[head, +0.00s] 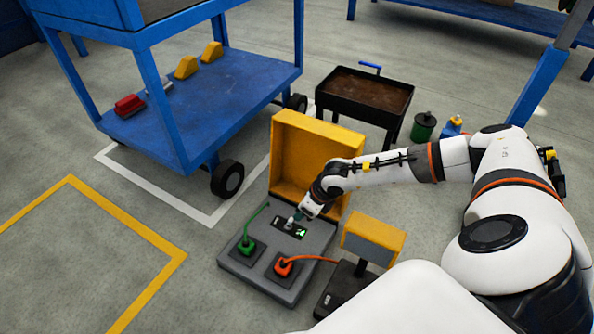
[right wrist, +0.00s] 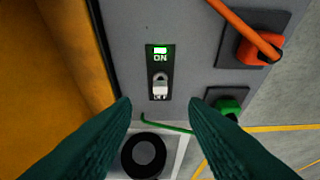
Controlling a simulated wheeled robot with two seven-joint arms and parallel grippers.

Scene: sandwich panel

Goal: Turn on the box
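The box (head: 318,243) is a grey panel case on the floor with its yellow lid (head: 318,160) standing open. A black switch plate (head: 288,229) sits in its middle and glows green. In the right wrist view the plate shows a lit green "ON" sign (right wrist: 160,54) and a pale switch lever (right wrist: 160,86) at the opposite end. My right gripper (head: 298,216) is over the switch plate; its dark fingers are apart with nothing between them in the right wrist view (right wrist: 160,110). Whether it touches the lever I cannot tell. My left gripper is not in view.
A green plug (head: 246,246) and an orange plug (head: 284,266) with cables sit on the panel. A yellow-topped stand (head: 372,240) is close at right. A blue cart (head: 205,95) and a black tray cart (head: 365,96) stand behind. The left floor is clear.

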